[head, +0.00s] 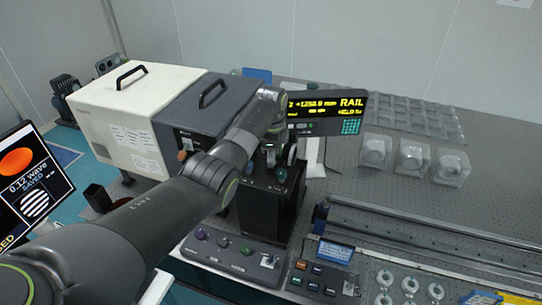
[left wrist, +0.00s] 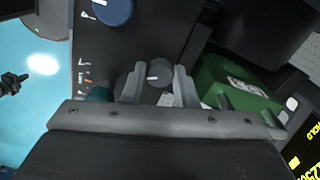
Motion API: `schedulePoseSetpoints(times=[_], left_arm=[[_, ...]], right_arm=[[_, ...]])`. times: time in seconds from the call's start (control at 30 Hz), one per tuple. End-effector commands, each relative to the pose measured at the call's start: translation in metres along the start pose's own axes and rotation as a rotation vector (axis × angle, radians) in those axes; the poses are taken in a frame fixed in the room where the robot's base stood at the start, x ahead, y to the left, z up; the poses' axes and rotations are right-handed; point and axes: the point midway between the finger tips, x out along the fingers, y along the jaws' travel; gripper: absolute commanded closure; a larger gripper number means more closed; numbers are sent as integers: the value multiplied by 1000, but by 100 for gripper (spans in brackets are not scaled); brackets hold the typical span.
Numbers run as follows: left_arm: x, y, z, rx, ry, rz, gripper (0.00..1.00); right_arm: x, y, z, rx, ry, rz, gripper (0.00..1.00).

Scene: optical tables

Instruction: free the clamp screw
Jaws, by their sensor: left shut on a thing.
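A dark grey round knob with a white mark (left wrist: 157,76), which I take for the clamp screw, sits on a dark panel in the left wrist view. My left gripper (left wrist: 160,84) has one finger on each side of it and is shut on it. In the head view my left gripper (head: 278,153) is at the top of a black upright housing (head: 266,208), and the arm hides much of that spot. A teal knob (head: 281,174) shows just below the gripper. My right gripper is in neither view.
A display reading RAIL (head: 340,108) stands right behind the gripper. A blue knob (left wrist: 113,10) and a green block (left wrist: 238,88) are close to the fingers. White and grey boxes (head: 135,100) stand left. Rails (head: 430,240), a control box (head: 320,280) and clear cases (head: 410,157) lie right.

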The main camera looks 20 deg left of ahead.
Motion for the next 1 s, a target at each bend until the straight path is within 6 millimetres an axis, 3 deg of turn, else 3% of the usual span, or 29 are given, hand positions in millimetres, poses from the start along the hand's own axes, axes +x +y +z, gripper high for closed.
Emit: schedulePoseSetpoints(times=[0.23, 0.27, 0.43, 0.77, 1.0], left_arm=[[-1, 0, -2, 2, 5, -4, 97], [-1, 0, -2, 2, 5, -4, 73], [-1, 0, -2, 1, 4, -2, 52], [-4, -1, -2, -1, 2, -1, 52], [-43, -6, -12, -4, 2, -4, 52]], right_arm=[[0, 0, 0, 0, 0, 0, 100], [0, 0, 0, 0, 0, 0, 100], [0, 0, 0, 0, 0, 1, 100], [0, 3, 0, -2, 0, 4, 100], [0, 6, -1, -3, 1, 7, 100]])
